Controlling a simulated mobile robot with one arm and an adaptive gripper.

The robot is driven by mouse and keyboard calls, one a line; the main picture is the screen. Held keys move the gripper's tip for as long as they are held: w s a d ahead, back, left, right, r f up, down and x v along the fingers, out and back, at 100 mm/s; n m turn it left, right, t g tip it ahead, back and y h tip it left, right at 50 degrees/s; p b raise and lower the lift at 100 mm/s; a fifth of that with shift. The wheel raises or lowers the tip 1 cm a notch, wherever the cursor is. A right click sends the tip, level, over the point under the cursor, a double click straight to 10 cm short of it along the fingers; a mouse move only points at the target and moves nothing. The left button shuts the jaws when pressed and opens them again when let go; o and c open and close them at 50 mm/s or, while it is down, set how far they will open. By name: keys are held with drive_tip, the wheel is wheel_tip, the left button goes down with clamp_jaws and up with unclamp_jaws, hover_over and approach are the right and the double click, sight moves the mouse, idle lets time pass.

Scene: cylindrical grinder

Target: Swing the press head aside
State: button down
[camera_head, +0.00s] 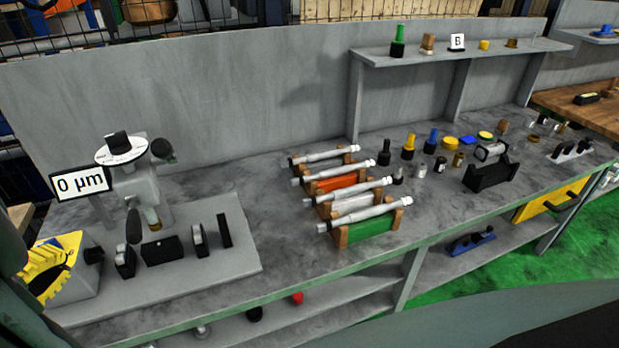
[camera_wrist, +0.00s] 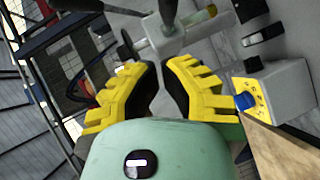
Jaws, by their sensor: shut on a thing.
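The press head (camera_head: 138,186) is a grey body with a white round dial (camera_head: 122,148), a black knob on top and another at its right. A black grip (camera_head: 133,226) hangs at its front. A brass-coloured end shows below it. My gripper (camera_wrist: 161,66) has yellow stepped fingers with dark inner pads. In the wrist view the fingers are closed in, with a grey part and rod (camera_wrist: 168,37) of the press just beyond the tips. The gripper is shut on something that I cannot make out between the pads. In the head view a yellow stepped form shows at the lower left.
A grey box with a blue button (camera_wrist: 244,101) stands beside the right finger. Black blocks (camera_head: 162,250) stand before the press. A "0 µm" sign (camera_head: 80,184) stands left of it. Several cylindrical parts on coloured racks (camera_head: 366,226) lie to the right. A grey wall is behind.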

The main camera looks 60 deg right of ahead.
sight(128, 230)
drive_tip(key=shift+s+d+f+p+x, duration=0.15)
drive_tip(key=shift+s+p+x, duration=0.5)
drive_tip(key=shift+x, duration=1.45)
drive_tip(key=shift+s+d+f+p+x, duration=0.1)
drive_tip(key=shift+s+d+p+x, duration=0.15)
drive_tip(key=shift+p+x, duration=1.3)
drive_tip(key=shift+s+d+f+p+x, duration=0.15)
drive_tip(key=shift+s+x, duration=0.4)
drive_tip(key=shift+x, duration=2.15)
drive_tip(key=shift+r, duration=0.1)
